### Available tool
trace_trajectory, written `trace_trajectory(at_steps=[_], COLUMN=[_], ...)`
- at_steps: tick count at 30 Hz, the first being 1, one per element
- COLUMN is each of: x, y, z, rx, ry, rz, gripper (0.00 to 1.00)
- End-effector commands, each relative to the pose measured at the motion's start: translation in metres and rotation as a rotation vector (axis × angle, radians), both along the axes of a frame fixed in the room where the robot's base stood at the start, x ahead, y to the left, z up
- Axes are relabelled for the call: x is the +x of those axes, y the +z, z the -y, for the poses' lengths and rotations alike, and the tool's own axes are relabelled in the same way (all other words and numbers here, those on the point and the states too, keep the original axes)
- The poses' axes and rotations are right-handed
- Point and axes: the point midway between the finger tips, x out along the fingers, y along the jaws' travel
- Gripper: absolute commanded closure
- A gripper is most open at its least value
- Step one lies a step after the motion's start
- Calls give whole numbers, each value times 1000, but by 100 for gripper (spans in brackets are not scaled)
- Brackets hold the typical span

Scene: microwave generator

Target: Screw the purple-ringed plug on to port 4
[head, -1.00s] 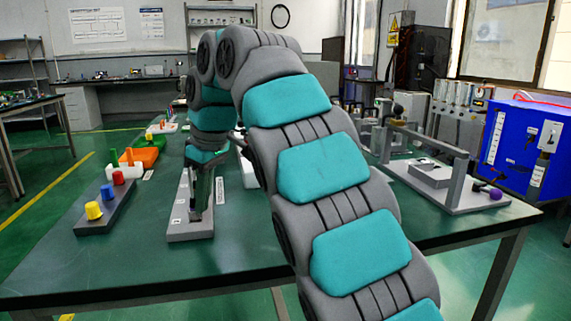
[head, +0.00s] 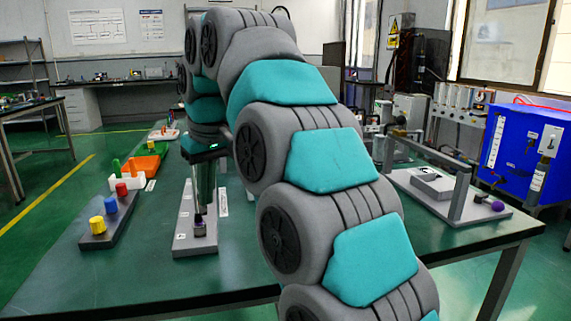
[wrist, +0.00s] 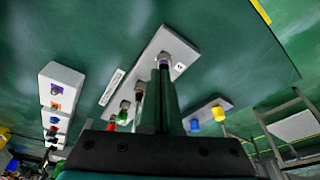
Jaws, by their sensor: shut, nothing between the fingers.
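The purple-ringed plug (wrist: 164,59) stands on the near end of the grey port strip (wrist: 188,45), beside a printed label that I cannot read surely. In the head view the plug (head: 200,229) shows as a small dark piece at the near end of the strip (head: 184,248). My gripper (head: 199,212) points down right at the plug, with its fingers shut and empty. In the wrist view the shut fingertips (wrist: 164,67) overlap the plug's lower edge; I cannot tell whether they touch it. How far the plug is screwed down is not visible.
A dark strip (head: 95,242) with yellow, blue and red caps lies to the left. A white block (wrist: 62,74) with several coloured sockets shows in the wrist view. A grey stand (head: 462,212) is at the right. The table between is mostly clear.

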Motion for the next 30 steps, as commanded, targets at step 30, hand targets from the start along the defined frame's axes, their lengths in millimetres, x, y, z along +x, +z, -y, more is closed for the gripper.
trace_trajectory(at_steps=[30], x=[0], y=[-66], z=[-1], rx=[-2], ry=[6], rz=[0], gripper=[100])
